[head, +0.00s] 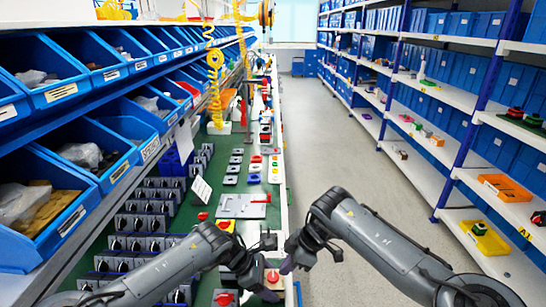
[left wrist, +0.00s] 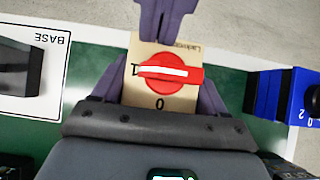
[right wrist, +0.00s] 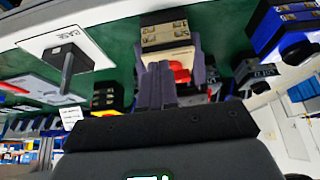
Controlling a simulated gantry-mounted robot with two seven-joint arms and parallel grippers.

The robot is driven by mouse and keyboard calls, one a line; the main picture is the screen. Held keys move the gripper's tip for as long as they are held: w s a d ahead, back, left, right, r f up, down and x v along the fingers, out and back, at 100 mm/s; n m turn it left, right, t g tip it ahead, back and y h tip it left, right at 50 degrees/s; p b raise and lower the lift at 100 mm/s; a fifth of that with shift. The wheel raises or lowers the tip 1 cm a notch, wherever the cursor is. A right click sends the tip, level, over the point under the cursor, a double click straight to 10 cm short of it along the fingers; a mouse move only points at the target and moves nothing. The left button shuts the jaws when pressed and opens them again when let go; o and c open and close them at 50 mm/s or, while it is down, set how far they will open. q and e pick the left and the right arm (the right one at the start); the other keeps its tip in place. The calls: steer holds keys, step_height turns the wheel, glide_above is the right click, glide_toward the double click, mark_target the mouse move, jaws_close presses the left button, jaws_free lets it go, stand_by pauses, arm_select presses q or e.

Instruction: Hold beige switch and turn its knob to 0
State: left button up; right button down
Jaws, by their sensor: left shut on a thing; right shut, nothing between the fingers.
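The beige switch (left wrist: 146,52) sits between the two purple fingers of my left gripper (left wrist: 160,92), which is shut on its sides. Its red knob (left wrist: 170,73) has a white bar lying level in the left wrist view, one end at the "I" mark; the "0" mark is below the knob. My right gripper (left wrist: 165,20) is shut and empty, its tips just beyond the switch's far edge. The right wrist view shows the shut right fingers (right wrist: 157,78) close to the switch (right wrist: 165,38) and red knob (right wrist: 180,72). In the head view both grippers meet near the bench edge.
A white plate marked BASE (left wrist: 35,75) with a dark handle lies left of the switch. A blue switch (left wrist: 285,95) stands to its right. The green bench (head: 235,222) carries several dark switches. Blue bins (head: 50,200) line the left, shelving the right; the aisle is clear.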

steer(key=shift+w+d, duration=0.15)
steer(key=shift+d, duration=0.2)
stand_by(0.5)
step_height(320, 180, up, 6)
stand_by(0.5)
steer(key=shift+s+d+f, duration=0.1)
steer(key=shift+s+f, duration=0.4)
steer(key=shift+f, duration=0.5)
steer(key=shift+s+f, duration=0.55)
steer(key=shift+f, duration=0.45)
steer(key=shift+s+d+f, duration=0.1)
steer(key=shift+s+f, duration=0.4)
steer(key=shift+f, duration=0.5)
